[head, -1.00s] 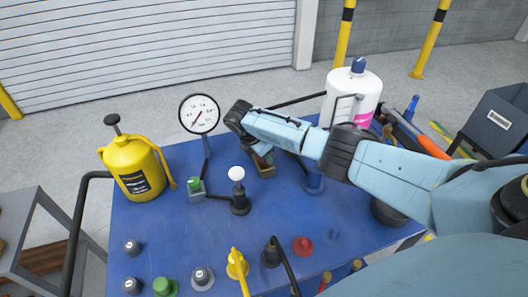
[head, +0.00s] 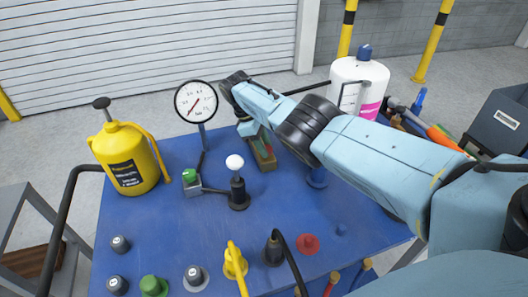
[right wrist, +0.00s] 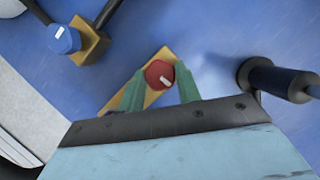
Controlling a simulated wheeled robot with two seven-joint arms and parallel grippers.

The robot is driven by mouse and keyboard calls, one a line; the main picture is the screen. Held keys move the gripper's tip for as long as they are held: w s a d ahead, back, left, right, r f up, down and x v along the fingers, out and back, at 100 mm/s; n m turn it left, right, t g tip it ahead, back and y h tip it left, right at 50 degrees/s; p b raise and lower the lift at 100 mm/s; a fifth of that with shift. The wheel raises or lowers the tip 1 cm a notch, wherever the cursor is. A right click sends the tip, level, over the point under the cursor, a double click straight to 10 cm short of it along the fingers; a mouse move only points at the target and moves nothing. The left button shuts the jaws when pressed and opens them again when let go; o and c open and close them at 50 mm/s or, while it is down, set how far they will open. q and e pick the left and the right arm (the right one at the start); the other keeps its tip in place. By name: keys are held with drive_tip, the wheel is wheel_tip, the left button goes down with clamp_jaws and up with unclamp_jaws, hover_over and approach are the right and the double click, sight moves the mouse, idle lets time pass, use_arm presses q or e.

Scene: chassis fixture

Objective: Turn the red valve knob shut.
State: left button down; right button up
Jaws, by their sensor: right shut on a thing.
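The red valve knob (right wrist: 159,75) is round with a white mark on its top. It sits on a long brass-yellow block (right wrist: 152,98) on the blue bench. My right gripper (right wrist: 160,86) is over it, with one green finger on each side, shut on the knob. In the head view my right gripper (head: 258,143) reaches down at the brass block (head: 264,163) near the back of the bench, and the knob is mostly hidden there. My left gripper is not in view.
A blue knob (right wrist: 63,39) on another brass block is close by. A black lever with a white ball (head: 235,163), a green button (head: 190,176) and a gauge (head: 196,101) stand left of the gripper. A white bottle (head: 358,85) stands behind right.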

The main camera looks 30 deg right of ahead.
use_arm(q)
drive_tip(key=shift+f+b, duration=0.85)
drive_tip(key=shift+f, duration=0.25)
use_arm(e)
drive_tip(key=shift+m, duration=0.8)
drive_tip(key=o, duration=1)
drive_tip(key=shift+c, duration=0.2)
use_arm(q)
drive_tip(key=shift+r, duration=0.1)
use_arm(e)
drive_tip(key=shift+r+y, duration=0.15)
drive_tip(key=shift+y, duration=0.15)
